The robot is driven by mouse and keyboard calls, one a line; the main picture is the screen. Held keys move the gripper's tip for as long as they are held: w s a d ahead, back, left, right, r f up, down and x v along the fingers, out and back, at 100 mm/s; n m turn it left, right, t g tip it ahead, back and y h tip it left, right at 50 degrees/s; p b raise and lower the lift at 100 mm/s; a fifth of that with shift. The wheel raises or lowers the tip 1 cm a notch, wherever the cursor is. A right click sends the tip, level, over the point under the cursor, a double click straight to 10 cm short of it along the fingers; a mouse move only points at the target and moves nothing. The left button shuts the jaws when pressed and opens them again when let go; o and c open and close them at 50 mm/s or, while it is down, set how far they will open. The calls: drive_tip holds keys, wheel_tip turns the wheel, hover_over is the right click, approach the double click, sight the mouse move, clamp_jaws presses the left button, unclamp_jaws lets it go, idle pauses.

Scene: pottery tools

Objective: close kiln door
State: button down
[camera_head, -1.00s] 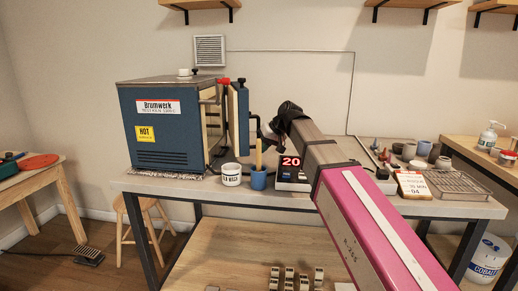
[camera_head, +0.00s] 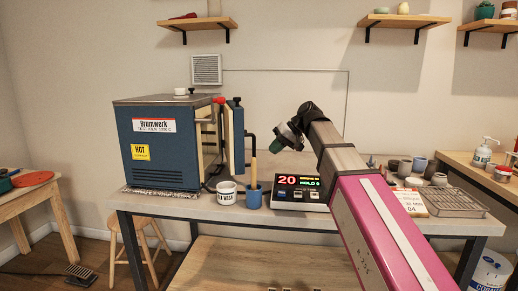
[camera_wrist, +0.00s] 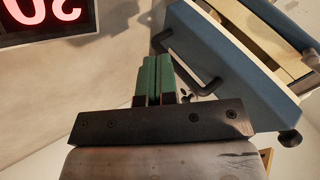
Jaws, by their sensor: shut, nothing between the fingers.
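The blue kiln (camera_head: 165,145) stands on the left of the workbench, its side towards me. Its door (camera_head: 236,140) stands open on the kiln's right side, with a cream inner lining and a black bar handle (camera_head: 251,144) on its right face. In the wrist view the blue door (camera_wrist: 235,65) fills the upper right, with the handle (camera_wrist: 185,65) beyond the fingers. My gripper (camera_head: 283,148), with green fingers, is to the right of the door and apart from it. In the wrist view my gripper (camera_wrist: 155,62) is shut and empty.
A controller with red digits (camera_head: 300,188) sits below my gripper. Pots (camera_head: 415,168) and a wire rack (camera_head: 455,202) are at the right.

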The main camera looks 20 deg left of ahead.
drive_tip(key=w+m+g+y, duration=0.1)
drive_tip(key=w+g+y, duration=0.1)
drive_tip(key=m+g+y, duration=0.1)
drive_tip(key=g+y, duration=0.4)
drive_tip(key=g, duration=0.1)
approach(235, 147)
drive_tip(key=x, duration=0.4)
drive_tip(key=shift+w+a, duration=0.15)
drive_tip(key=shift+w, duration=0.25)
drive_tip(key=s+a+m+t+y, duration=0.1)
drive_tip(key=a+t, duration=0.1)
drive_tip(key=s+a+m+t, duration=0.1)
drive_tip(key=s+m+t, duration=0.1)
drive_tip(key=shift+s+a+y, duration=0.2)
drive_tip(key=shift+a+y, duration=0.2)
drive_tip(key=x, duration=0.6)
drive_tip(key=shift+s+t, duration=0.4)
drive_tip(key=shift+s, duration=0.1)
drive_tip(key=shift+a, duration=0.1)
